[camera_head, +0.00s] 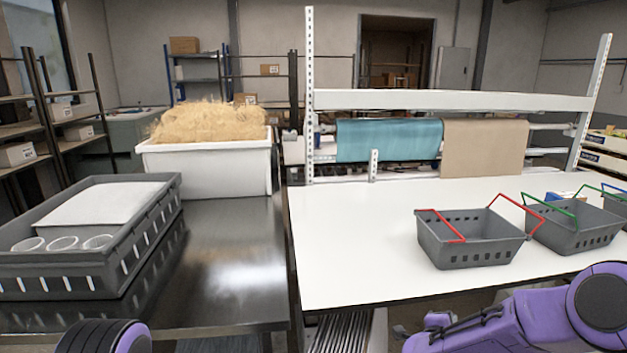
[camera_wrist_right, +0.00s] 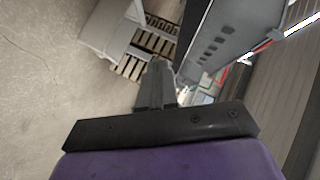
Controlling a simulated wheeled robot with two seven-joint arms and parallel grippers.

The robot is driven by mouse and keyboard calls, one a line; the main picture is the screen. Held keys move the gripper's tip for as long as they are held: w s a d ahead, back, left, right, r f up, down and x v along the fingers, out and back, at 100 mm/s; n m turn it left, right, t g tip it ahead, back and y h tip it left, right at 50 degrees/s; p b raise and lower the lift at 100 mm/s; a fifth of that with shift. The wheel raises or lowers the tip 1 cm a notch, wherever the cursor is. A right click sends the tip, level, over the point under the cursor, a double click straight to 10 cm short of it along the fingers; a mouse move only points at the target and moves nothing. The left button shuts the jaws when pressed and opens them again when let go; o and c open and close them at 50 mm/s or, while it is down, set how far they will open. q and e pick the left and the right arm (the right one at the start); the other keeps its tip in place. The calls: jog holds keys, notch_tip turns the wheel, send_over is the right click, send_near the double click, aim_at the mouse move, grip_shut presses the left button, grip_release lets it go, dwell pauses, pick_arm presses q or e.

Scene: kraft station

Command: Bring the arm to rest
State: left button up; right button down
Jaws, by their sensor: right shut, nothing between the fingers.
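My right arm (camera_head: 510,318) shows purple at the lower right of the head view, in front of the white table's front edge; its fingers are not clear there. In the right wrist view my right gripper (camera_wrist_right: 157,85) is shut, its two dark fingers together with nothing between them. It is apart from the table and the baskets. Of my left arm only a purple and black part shows at the bottom left of the head view; the left gripper is out of view.
The white table (camera_head: 350,250) carries grey baskets with red (camera_head: 470,245) and green (camera_head: 575,230) handles. On the dark metal table (camera_head: 225,270) stand a grey crate (camera_head: 150,235) with several cups and a white bin (camera_head: 210,170) of straw-like filling. The white table's left half is clear.

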jog(key=s+a+f+n+g+y, duration=0.1)
jog(key=s+a+f+n+y, duration=0.3)
jog(key=s+f+n, duration=0.55)
jog(key=s+f+n+g+b, duration=0.1)
jog(key=s+f, duration=0.4)
jog(key=s, duration=0.5)
jog(key=s+f+n+g+y, duration=0.1)
jog(key=s+f, duration=0.4)
jog(key=s, duration=0.5)
jog(key=s+d+f+n+g+y+b, duration=0.1)
jog(key=s+f+g, duration=0.3)
jog(key=s, duration=0.6)
jog(key=shift+s+f+n+g+b, duration=0.3)
jog(key=shift+f+n, duration=0.35)
jog(key=shift+f, duration=0.1)
